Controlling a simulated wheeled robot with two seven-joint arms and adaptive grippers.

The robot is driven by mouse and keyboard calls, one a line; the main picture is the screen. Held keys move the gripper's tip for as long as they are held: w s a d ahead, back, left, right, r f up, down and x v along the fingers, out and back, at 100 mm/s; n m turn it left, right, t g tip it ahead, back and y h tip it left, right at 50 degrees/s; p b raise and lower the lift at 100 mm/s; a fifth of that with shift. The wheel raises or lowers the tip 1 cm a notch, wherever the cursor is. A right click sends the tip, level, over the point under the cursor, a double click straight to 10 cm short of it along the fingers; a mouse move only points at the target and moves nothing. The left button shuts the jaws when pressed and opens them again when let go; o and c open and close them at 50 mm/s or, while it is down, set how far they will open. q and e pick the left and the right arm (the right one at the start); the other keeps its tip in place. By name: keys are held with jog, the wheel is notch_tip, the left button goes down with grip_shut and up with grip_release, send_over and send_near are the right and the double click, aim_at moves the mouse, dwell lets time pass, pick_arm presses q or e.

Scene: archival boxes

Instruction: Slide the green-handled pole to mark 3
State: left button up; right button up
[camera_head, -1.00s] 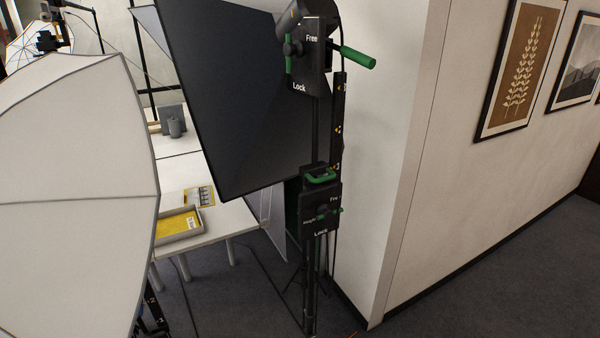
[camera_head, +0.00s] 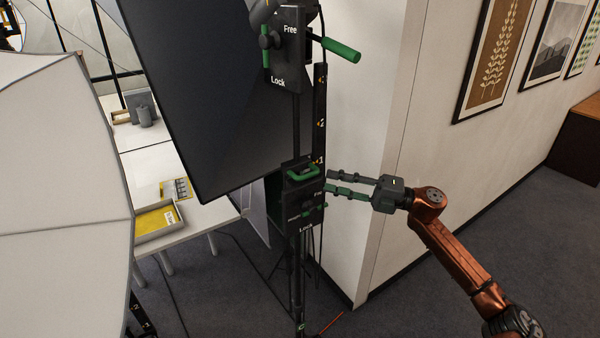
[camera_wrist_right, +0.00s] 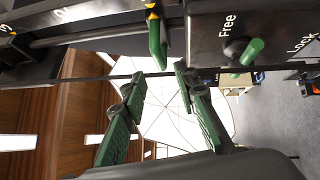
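The black pole (camera_head: 297,135) stands upright with a scale strip (camera_head: 320,140) beside it, marked 1 and 2 with a further mark above. The lower black clamp box (camera_head: 305,215) has a green loop handle (camera_head: 302,172) on top, near mark 1, and a small green knob (camera_head: 322,206). In the right wrist view the green handle (camera_wrist_right: 157,42) shows ahead of the fingertips, with the knob (camera_wrist_right: 250,50) right of it. My right gripper (camera_head: 328,181) is open, just right of the clamp box; its open fingers also show in the wrist view (camera_wrist_right: 159,73). My left gripper is not in view.
An upper clamp box (camera_head: 290,50) with a green lever (camera_head: 341,50) carries a large black softbox (camera_head: 200,90). A white umbrella (camera_head: 60,190) fills the left. A table (camera_head: 200,215) holds a tray (camera_head: 160,222). A wall corner (camera_head: 385,150) stands close behind the pole.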

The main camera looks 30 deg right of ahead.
aim_at(307, 176)
jog(key=p+x, duration=0.1)
jog(key=x, duration=0.6)
jog(key=shift+r+p, duration=0.1)
jog(key=shift+p, duration=0.3)
jog(key=shift+w+a, duration=0.35)
jog(key=shift+a, duration=0.05)
jog(key=shift+c, duration=0.5)
grip_shut()
